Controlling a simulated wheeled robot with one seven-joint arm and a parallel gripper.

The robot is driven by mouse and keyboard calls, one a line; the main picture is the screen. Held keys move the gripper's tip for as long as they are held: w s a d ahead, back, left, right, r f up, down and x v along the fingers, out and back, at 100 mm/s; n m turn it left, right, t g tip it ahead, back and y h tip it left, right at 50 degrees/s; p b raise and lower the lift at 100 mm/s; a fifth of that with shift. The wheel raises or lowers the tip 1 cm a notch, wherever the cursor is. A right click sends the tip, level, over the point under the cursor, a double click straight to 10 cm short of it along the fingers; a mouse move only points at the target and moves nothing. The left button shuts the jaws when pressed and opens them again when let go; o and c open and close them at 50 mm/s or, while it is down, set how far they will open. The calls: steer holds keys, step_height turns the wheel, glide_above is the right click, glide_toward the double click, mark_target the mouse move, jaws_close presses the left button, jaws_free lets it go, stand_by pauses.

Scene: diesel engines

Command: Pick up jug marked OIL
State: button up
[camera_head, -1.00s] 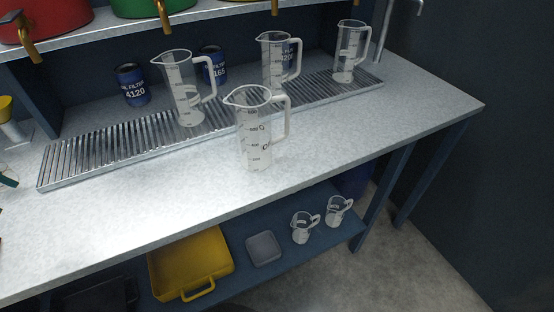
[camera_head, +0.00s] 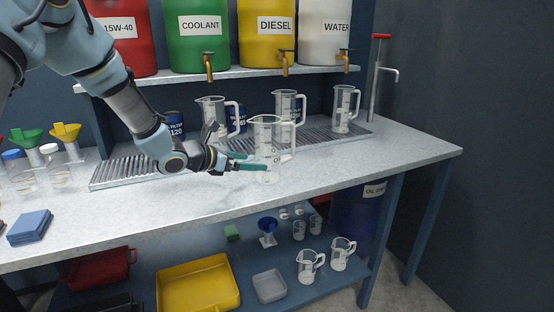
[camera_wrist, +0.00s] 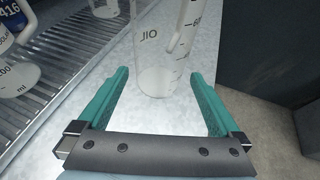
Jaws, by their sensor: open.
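The OIL jug (camera_head: 266,131) is a tall clear measuring jug standing upright on the bench top, in front of the drain rack. In the wrist view, the jug's base shows between the fingertips of my gripper (camera_wrist: 160,77), with gaps on both sides. I cannot tell how deep the jug sits between the fingers.
Three similar jugs stand behind on the drain rack (camera_head: 120,174): left (camera_head: 212,115), middle (camera_head: 287,108) and right (camera_head: 345,108). Blue filter cans are among them. Drums with taps stand on the shelf above. Bench to the right is clear. Small jugs and a yellow tray (camera_head: 197,290) are below.

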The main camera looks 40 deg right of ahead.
mark_target(270, 163)
steer(key=x, duration=0.8)
steer(key=shift+d+f+p, duration=0.2)
steer(key=shift+d+p, duration=0.05)
steer(key=shift+p, duration=0.05)
steer(key=shift+c, duration=0.2)
steer(key=c, duration=1)
